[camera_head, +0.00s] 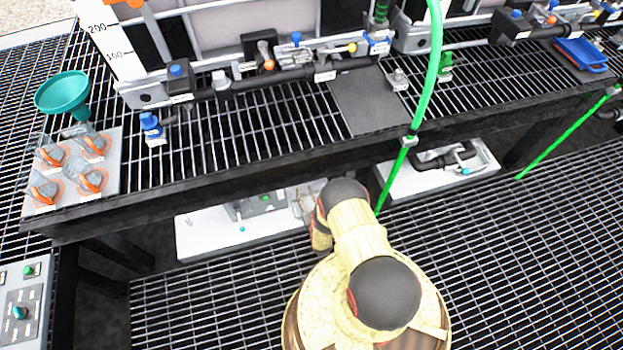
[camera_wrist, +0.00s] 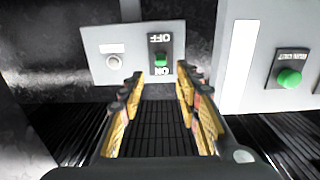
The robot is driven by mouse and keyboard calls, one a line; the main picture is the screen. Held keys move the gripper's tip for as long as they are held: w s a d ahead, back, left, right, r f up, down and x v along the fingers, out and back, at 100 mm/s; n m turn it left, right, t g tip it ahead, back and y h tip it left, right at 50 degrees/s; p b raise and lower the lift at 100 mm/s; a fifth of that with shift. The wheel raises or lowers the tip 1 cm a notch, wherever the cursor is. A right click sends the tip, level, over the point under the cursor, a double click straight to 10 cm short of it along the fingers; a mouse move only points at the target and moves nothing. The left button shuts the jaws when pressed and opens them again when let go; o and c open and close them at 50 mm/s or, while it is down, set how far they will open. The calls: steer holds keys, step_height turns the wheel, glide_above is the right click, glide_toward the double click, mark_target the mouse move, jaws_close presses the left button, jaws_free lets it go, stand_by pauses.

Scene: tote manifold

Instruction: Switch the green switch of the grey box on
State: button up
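The grey box (camera_wrist: 110,42) is at the top middle of the wrist view. Its green switch (camera_wrist: 160,62) sits on a dark plate, with OFF and ON lettering appearing upside down above and below it. I cannot tell firmly which position it is in. A pale round button is left of the switch. My gripper (camera_wrist: 157,86) is open and empty, its yellow, dark-tipped fingers to either side just below the switch and apparently apart from it. In the head view my arm covers the gripper. A small grey box with a green part (camera_head: 264,203) shows under the bench there.
A second grey panel with a green push button (camera_wrist: 289,78) stands close on the right in the wrist view. The bench grating (camera_head: 240,125) overhangs the low space. A green hose (camera_head: 430,70) hangs beside my arm. A teal funnel (camera_head: 62,93) stands at the left.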

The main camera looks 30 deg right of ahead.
steer(key=b+x, duration=0.2)
steer(key=x, duration=0.5)
steer(key=shift+w, duration=0.25)
steer(key=shift+c, duration=1.4)
jaws_close()
